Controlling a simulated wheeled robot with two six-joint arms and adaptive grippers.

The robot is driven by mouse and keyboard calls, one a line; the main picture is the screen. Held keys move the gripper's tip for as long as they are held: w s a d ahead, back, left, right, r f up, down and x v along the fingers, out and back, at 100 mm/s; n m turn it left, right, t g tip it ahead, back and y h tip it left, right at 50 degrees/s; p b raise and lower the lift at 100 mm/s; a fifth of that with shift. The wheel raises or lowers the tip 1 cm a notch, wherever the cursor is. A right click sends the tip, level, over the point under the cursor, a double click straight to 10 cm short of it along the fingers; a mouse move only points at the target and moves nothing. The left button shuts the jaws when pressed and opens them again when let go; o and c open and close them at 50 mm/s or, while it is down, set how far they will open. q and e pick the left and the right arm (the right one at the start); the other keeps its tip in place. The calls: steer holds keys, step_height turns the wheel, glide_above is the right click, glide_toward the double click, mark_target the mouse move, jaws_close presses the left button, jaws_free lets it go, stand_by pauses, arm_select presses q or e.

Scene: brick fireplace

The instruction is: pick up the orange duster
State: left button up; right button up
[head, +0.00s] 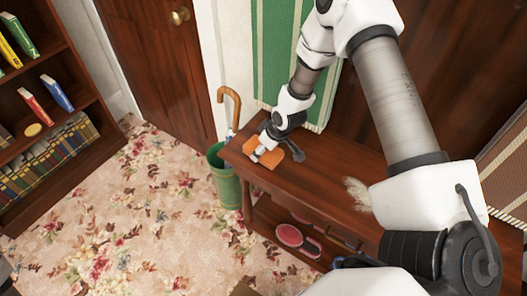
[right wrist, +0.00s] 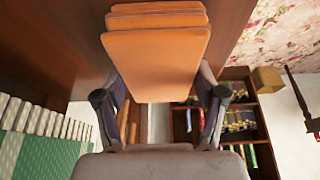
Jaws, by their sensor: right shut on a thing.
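The orange duster, a flat, layered orange piece, is at the left end of the wooden console table in the head view (head: 268,158). It fills the upper middle of the right wrist view (right wrist: 156,55). My right gripper (head: 262,152) is shut on it, with one finger at each side in the right wrist view (right wrist: 160,98). The gripper hides part of the duster in the head view. I cannot tell whether the duster touches the tabletop. My left gripper is not in view.
The console table (head: 335,160) has a lower shelf with a red-and-pink item (head: 297,240). A green bin (head: 226,180) with a cane (head: 232,100) stands beside its left end. A fluffy beige thing (head: 357,193) lies on the tabletop. A bookcase (head: 50,70) stands left; floral carpet between is clear.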

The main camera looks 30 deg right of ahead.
steer(key=shift+r, duration=0.65)
step_height(320, 180, up, 2)
steer(key=shift+r+p, duration=0.25)
steer(key=shift+p, duration=0.35)
steer(key=shift+s+a, duration=0.35)
steer(key=shift+s, duration=0.45)
steer(key=s+a+r+b, duration=0.1)
steer(key=s+a, duration=0.5)
steer(key=s, duration=0.7)
